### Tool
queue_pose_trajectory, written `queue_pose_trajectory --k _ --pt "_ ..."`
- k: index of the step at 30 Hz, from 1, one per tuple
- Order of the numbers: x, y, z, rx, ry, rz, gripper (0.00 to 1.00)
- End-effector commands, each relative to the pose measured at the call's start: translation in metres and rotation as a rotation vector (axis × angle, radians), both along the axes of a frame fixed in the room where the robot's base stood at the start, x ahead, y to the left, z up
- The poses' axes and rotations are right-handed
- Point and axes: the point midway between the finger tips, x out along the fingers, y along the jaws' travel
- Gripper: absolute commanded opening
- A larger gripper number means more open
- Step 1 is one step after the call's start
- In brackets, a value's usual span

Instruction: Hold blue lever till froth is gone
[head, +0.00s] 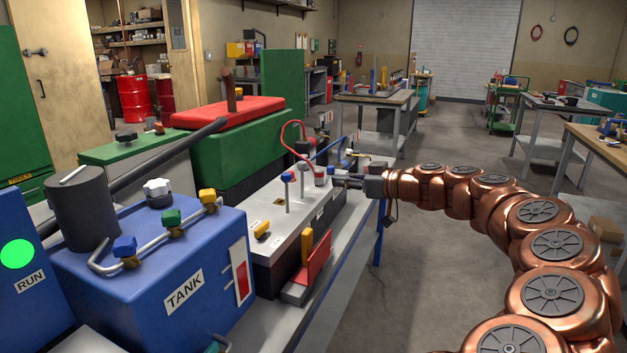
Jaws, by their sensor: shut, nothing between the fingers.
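A thin upright lever with a small blue top (288,177) stands on the grey-white machine block (262,212) in the middle of the head view. A blue valve handle (124,246) also sits on the pipe over the blue tank (150,275); which blue part is the lever is not certain. My gripper (338,181) is shut and empty at the block's right far end, beside a red-and-white part (320,176). It is right of the blue-topped lever and apart from it. The fingertips are small and contact is unclear. I cannot make out any froth.
The tank carries green (172,217) and yellow (208,196) valve handles and a dark cylinder (82,207). A green RUN light (17,254) glows at left. A red-topped green machine (240,140) stands behind the block.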

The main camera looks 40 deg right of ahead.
Motion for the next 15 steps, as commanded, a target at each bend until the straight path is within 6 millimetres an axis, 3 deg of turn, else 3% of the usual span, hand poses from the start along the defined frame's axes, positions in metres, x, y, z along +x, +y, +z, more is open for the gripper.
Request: queue_pose_trajectory --k 15 --pt "0.076 0.029 -0.016 0.0 0.004 0.003 0.0"
